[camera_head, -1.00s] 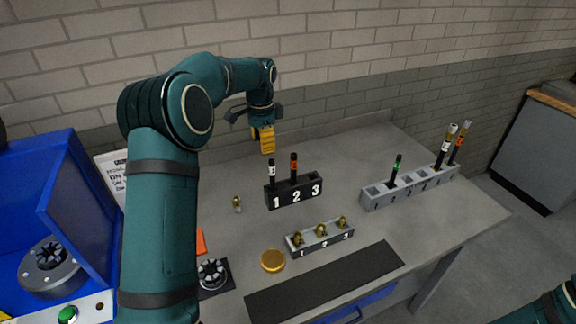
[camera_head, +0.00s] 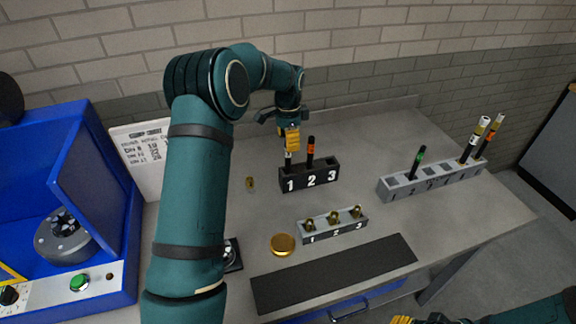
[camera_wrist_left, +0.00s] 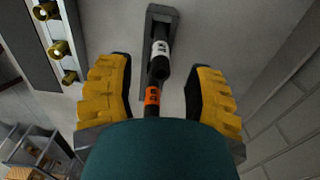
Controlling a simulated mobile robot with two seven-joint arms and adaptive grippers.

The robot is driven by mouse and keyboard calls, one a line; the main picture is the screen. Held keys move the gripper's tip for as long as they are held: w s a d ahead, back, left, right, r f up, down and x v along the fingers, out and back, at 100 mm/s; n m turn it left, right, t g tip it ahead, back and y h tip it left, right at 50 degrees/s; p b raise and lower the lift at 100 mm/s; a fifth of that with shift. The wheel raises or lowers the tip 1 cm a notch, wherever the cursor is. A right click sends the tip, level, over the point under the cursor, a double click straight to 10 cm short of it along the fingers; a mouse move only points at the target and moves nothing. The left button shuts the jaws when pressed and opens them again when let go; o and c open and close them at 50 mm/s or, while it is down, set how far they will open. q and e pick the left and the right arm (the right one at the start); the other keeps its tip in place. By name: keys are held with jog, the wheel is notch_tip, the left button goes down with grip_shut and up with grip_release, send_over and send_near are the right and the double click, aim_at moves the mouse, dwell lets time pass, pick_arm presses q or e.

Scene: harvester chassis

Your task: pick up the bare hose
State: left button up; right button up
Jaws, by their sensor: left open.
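Two black hoses stand upright in the black rack (camera_head: 324,180) marked 1 2 3. The white-banded hose (camera_head: 288,159) is in slot 1, the orange-banded hose (camera_head: 310,152) in slot 2, and slot 3 is empty. I cannot tell which is the bare one. My left gripper (camera_head: 291,147) is open, over the slot 1 end. In the left wrist view, the white-banded hose (camera_wrist_left: 161,55) and orange-banded hose (camera_wrist_left: 152,97) both show between its spread yellow fingers, with no grip on either. My right gripper (camera_head: 420,320) is partly cut off at the bottom edge.
A grey rack (camera_head: 428,182) at right holds a green-banded hose (camera_head: 417,160) and two taller hoses. A small tray (camera_head: 333,230) of brass fittings, a gold disc (camera_head: 282,244) and a dark mat (camera_head: 335,272) lie in front. A blue machine (camera_head: 75,200) stands left.

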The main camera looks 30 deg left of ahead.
aim_at(288, 165)
pick_arm(q)
jog(key=shift+f, duration=2.4)
grip_shut()
